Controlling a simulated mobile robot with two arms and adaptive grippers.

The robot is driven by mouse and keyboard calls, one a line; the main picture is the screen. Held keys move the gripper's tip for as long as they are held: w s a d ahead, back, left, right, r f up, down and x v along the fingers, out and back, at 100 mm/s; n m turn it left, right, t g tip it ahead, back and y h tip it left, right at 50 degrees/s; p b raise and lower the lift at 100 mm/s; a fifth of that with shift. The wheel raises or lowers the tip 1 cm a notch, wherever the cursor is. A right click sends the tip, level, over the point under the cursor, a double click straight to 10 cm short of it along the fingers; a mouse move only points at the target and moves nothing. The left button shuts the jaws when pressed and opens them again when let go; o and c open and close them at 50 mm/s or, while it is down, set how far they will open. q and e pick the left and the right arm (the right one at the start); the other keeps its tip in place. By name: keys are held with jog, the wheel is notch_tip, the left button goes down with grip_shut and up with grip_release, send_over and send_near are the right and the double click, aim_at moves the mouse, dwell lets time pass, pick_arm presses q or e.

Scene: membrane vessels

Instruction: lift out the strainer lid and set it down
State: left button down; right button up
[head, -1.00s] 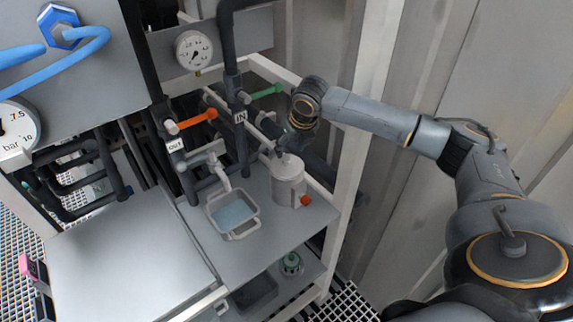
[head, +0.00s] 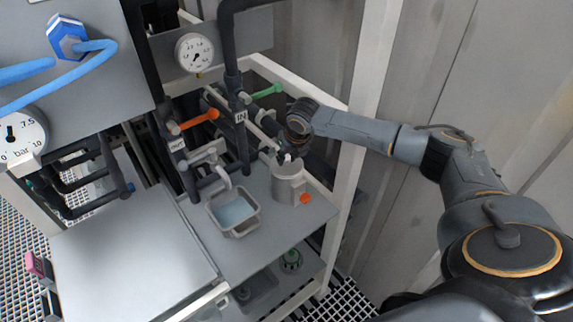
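The strainer is a grey upright cylinder (head: 289,186) on the grey shelf, right of a pale tray. An orange-red round part (head: 305,198) sits at its lower right. My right gripper (head: 286,158) reaches in from the right, with its fingertips just over the strainer's top. The fingers are small and dark, and I cannot tell whether they are open or shut on the lid. The lid does not show clearly; the fingers partly cover the strainer's top, whose rim shows around them. My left gripper is not in view.
A tray with bluish liquid (head: 233,213) stands left of the strainer under a spout. Dark pipes with an orange handle (head: 198,120) and a green handle (head: 268,91) rise behind. A white frame post (head: 357,130) stands right. The pale tabletop (head: 130,255) is clear.

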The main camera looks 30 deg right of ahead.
grip_shut()
jog(key=shift+r, duration=0.1)
